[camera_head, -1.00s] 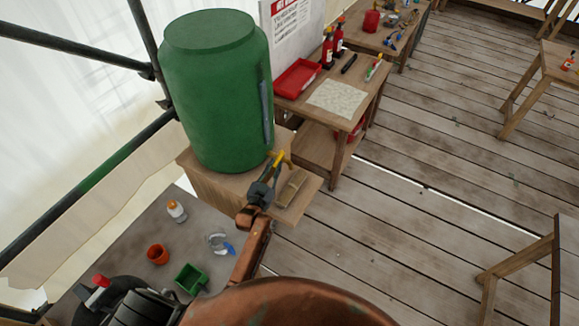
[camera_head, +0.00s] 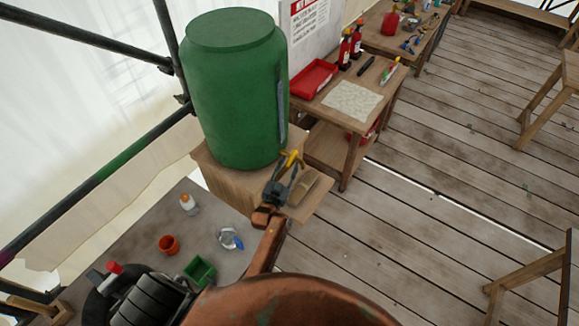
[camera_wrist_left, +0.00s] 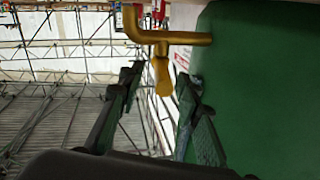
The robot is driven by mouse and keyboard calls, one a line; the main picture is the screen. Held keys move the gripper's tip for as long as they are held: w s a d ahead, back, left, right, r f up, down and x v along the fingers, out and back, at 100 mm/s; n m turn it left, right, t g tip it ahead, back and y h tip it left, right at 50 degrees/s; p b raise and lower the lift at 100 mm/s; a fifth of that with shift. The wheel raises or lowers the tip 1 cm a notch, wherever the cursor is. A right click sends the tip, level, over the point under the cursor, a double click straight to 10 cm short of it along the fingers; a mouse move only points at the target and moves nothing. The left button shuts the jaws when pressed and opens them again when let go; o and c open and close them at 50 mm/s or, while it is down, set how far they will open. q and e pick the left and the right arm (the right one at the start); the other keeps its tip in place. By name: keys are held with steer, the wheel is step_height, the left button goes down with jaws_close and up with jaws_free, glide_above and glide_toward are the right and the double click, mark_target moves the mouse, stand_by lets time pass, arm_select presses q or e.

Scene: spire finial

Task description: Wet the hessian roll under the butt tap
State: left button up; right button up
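The green water butt (camera_head: 237,95) stands on a wooden stand. Its yellow tap (camera_head: 291,157) sticks out low on the butt's near right side. The tap also shows in the left wrist view (camera_wrist_left: 162,42), with its handle hanging down. The tan hessian roll (camera_head: 304,188) lies on the stand's front ledge below the tap. My left gripper (camera_head: 282,172) is just in front of the tap, beside the roll. My right gripper is not in view.
A grey table (camera_head: 150,236) at lower left carries a small bottle (camera_head: 188,203), an orange pot (camera_head: 168,244) and a green box (camera_head: 199,270). A wooden bench (camera_head: 308,107) with a red tray (camera_head: 314,78) stands behind right. The plank floor (camera_head: 420,210) is largely clear.

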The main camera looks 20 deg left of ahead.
arm_select(q)
steer(key=shift+s, duration=0.1)
steer(key=shift+s+f, duration=0.15)
steer(key=shift+s, duration=0.15)
steer(key=s, duration=0.6)
steer(key=shift+s+d, duration=0.35)
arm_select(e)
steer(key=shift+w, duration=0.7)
arm_select(q)
steer(key=shift+c, duration=0.7)
